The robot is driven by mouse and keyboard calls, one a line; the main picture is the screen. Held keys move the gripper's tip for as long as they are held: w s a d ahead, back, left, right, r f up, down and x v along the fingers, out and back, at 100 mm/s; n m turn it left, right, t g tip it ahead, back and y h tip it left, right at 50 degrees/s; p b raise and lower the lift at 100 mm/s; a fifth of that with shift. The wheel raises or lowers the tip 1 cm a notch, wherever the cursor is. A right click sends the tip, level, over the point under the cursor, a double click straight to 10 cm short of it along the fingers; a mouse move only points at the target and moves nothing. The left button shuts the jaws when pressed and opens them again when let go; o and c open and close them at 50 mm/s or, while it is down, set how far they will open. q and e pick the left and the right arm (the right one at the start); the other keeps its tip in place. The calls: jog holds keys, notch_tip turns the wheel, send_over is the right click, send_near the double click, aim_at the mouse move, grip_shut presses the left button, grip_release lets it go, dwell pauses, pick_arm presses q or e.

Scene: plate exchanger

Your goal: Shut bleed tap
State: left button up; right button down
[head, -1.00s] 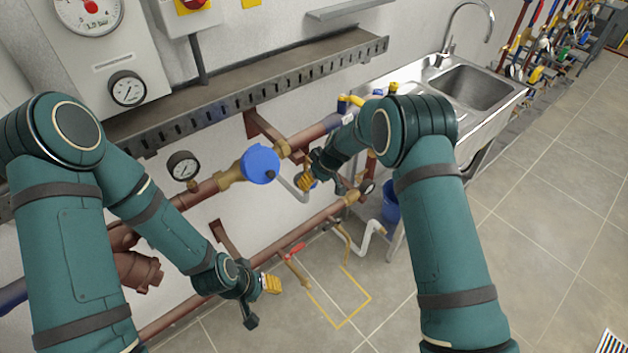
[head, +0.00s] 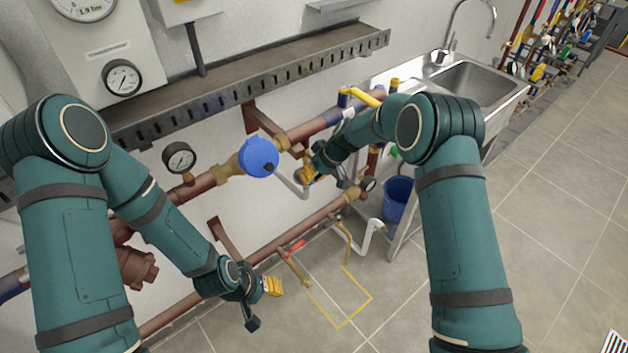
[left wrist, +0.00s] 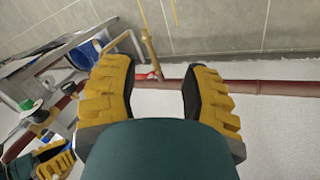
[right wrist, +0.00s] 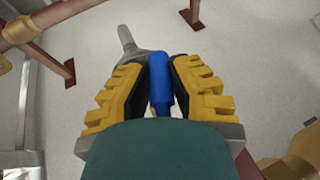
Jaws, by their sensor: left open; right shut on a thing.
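The bleed tap, with a red lever (head: 292,247) on a small brass branch (head: 300,268), sits on the lower copper pipe. In the left wrist view the red lever (left wrist: 146,75) shows between the fingertips, apart from them and farther off. My left gripper (head: 264,298) is open and empty, to the lower left of the tap. My right gripper (right wrist: 170,75) is shut on the blue grip (right wrist: 160,90) of a grey crank. The crank (head: 289,184) reaches from a blue round valve housing (head: 258,157) on the upper pipe.
A pressure gauge (head: 179,158) stands on the upper pipe. A slotted metal shelf (head: 250,85) runs above. A sink (head: 478,82), a blue bucket (head: 397,200) and a white drain pipe (head: 370,236) are at right. A yellow outline (head: 340,300) marks clear floor below the tap.

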jog(key=shift+s+a+f+g+y+b, duration=0.1)
jog(key=shift+s+a+g+y+b, duration=0.25)
jog(key=shift+g+y+b, duration=0.7)
jog(key=shift+s+a+r+m+y+b, duration=0.2)
jog(key=shift+a+r+m+y+b, duration=0.3)
jog(key=shift+b, duration=0.6)
jog(key=shift+s+g+y, duration=0.1)
jog(key=shift+g+y, duration=0.15)
jog(key=shift+y, duration=0.2)
jog(key=shift+r, duration=0.1)
jog(key=c, duration=0.8)
grip_release()
jog(key=shift+c, duration=0.2)
jog(key=shift+d, duration=0.1)
